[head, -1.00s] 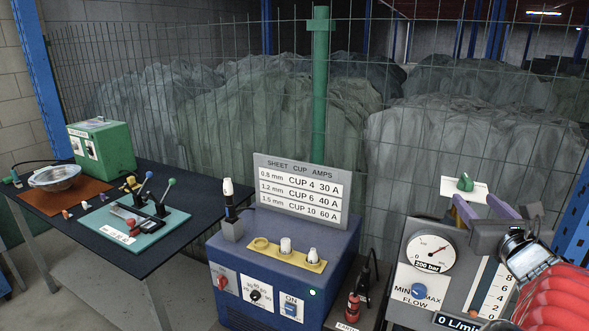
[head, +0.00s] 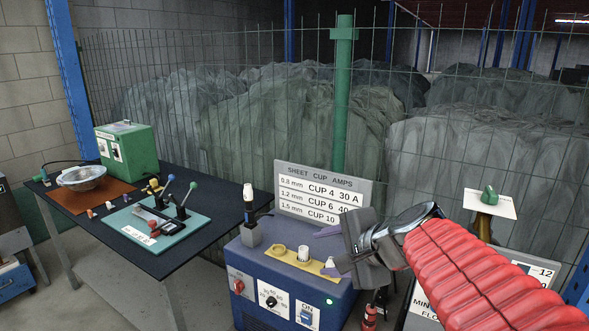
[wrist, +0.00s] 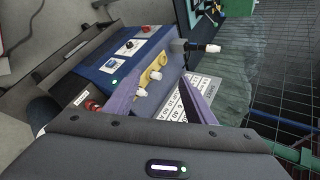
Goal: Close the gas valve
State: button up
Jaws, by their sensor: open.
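The gas valve shows as a green knob (head: 489,195) in front of a white card (head: 505,205), on a brass-coloured stem at the right of the head view. Whether it is open or closed cannot be told. My gripper (head: 328,252) is open, with nothing between its purple fingers. It is well left of the valve, above the right part of the blue welding unit (head: 245,262). The wrist view shows the two purple fingers of my gripper (wrist: 165,98) apart, over the unit's cups and sign. The valve is not seen there.
On the blue unit stand a yellow cup holder (head: 292,258), a torch (head: 249,205) and a sign (head: 322,193). A dark table (head: 110,205) with tools is at left. A wire fence closes the back.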

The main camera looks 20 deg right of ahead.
jog(key=s+a+f+n+g+h, duration=0.1)
jog(key=s+a+f+n+g, duration=0.1)
jog(key=s+n, duration=0.5)
jog(key=s+a+f+n+g+h, duration=0.1)
jog(key=s+a+f+n+g, duration=0.1)
jog(key=s+a+f+n, duration=0.3)
jog(key=shift+s+a+f+n+g, duration=0.25)
jog(key=shift+s+a+n, duration=0.45)
jog(key=shift+s+n, duration=1.5)
jog(key=shift+w+n, duration=0.4)
jog(key=shift+c, duration=0.4)
